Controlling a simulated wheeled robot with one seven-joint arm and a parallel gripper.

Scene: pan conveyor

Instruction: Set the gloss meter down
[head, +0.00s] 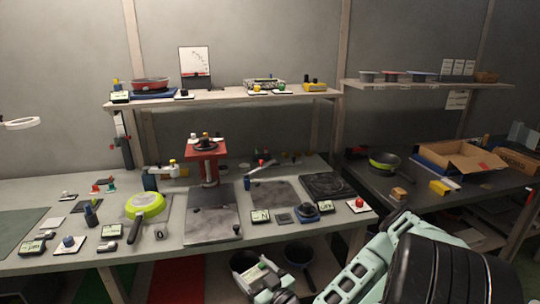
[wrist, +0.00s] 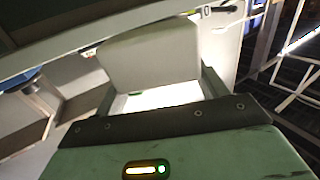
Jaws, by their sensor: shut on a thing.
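My gripper (head: 264,285) is at the bottom middle of the head view, low in front of the bench's front edge. It is shut on a small pale box with a greenish display, which I take to be the gloss meter (head: 258,271). In the wrist view the pale body of the gloss meter (wrist: 150,58) sits beyond the dark edge of my gripper. Its underside and the finger contact are mostly hidden. The grey bench top (head: 150,255) lies behind and above my gripper in the head view.
A green pan (head: 146,205), a dark plate (head: 212,222), a red press (head: 207,165) and several small instruments stand on the bench. Pots (head: 299,255) sit below it. A shelf (head: 225,97) runs above. A cardboard box (head: 465,158) is on the right table.

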